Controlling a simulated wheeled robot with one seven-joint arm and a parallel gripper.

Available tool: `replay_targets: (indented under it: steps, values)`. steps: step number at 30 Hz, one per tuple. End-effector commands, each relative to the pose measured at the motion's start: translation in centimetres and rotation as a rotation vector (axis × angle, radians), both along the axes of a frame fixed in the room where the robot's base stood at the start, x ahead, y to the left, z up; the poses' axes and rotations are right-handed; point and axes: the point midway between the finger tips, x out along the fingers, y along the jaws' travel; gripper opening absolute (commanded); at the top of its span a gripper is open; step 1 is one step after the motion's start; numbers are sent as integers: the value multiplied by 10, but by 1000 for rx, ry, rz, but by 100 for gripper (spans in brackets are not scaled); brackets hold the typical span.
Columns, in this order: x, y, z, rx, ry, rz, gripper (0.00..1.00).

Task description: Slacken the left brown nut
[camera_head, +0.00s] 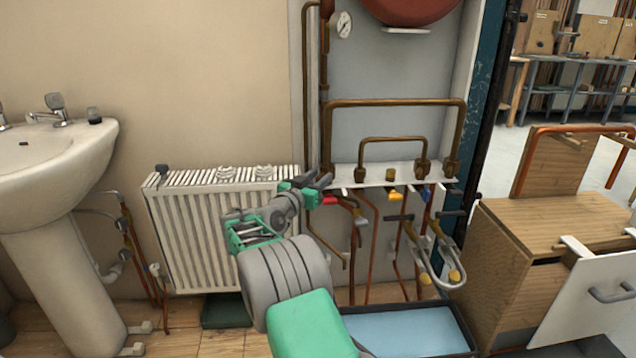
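Several brown nuts sit on a white ledge below brown pipes. The left brown nut (327,185) is at the foot of the outer pipe loop, at the ledge's left end. Another brown nut (361,173) is to its right, under the inner loop, and two more nuts (421,167) (451,168) are at the right. My gripper (322,177) reaches in from the lower left, its dark fingers apart and pointing at the left nut. The fingertips are close to this nut and partly overlap it in view; I cannot tell whether they touch it.
A white radiator (205,240) stands behind my arm, with a sink (50,160) farther left. Red (331,200), yellow (395,195) and blue valve handles hang below the ledge (390,177). A blue-lined tray (410,335) lies beneath. A wooden cabinet (510,270) stands at right.

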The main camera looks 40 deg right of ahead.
Motion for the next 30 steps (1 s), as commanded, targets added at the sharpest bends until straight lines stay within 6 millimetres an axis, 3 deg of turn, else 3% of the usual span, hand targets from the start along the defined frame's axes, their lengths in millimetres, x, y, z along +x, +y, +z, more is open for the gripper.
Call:
replay_targets:
  steps: [6,19,30]
  values:
    - [0,0,1,0,0,1,35]
    - [0,0,0,1,0,1,0]
    - [0,0,0,1,0,1,0]
